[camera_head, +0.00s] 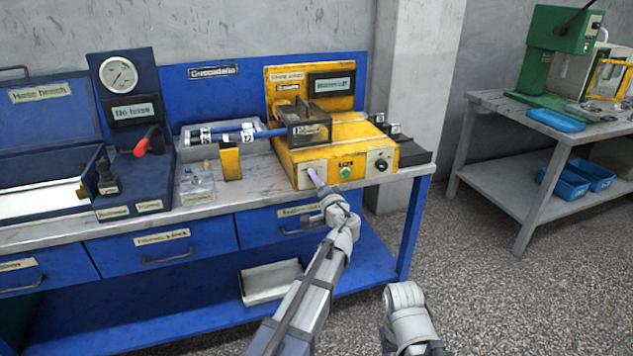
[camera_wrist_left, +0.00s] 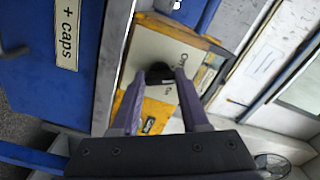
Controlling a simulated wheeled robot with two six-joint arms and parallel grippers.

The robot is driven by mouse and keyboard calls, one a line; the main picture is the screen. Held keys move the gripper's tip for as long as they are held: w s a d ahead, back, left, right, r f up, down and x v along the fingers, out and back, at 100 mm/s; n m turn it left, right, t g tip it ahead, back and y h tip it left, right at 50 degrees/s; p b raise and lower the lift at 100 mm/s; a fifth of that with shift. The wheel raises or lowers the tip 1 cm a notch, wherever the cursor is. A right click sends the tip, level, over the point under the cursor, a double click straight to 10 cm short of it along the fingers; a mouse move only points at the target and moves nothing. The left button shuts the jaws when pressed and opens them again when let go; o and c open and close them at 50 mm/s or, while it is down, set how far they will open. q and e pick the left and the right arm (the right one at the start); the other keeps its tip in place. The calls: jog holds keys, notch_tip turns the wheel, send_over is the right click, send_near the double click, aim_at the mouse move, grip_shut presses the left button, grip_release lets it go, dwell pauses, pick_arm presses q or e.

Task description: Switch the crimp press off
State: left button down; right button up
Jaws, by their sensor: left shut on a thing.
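The yellow crimp press (camera_head: 335,131) stands on the right part of the blue bench. Its pale front panel (camera_head: 327,175) has a green button (camera_head: 346,172) and a black round dial (camera_head: 381,165) at the right. My left gripper (camera_head: 313,174) reaches the left end of this panel and covers what is there. In the left wrist view, its two purple fingers (camera_wrist_left: 159,74) are shut on a small dark knob (camera_wrist_left: 160,70) on the pale panel. The knob's setting cannot be told. My right gripper is out of view; only part of my right arm shows.
A blue-and-white hose (camera_head: 221,134) lies left of the press, near a yellow block (camera_head: 231,163). A gauge stand (camera_head: 120,75) is further left. Drawers (camera_head: 160,256) lie below the bench top. A grey table (camera_head: 490,103) with a green machine stands at the right.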

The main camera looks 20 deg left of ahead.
pick_arm(q)
jog(key=n, duration=0.3)
jog(key=shift+n, duration=0.5)
jog(key=shift+s, duration=0.1)
jog(key=shift+c, duration=2)
grip_release()
jog(key=v, duration=0.7)
jog(key=shift+s+d, duration=0.25)
jog(key=shift+s, duration=0.05)
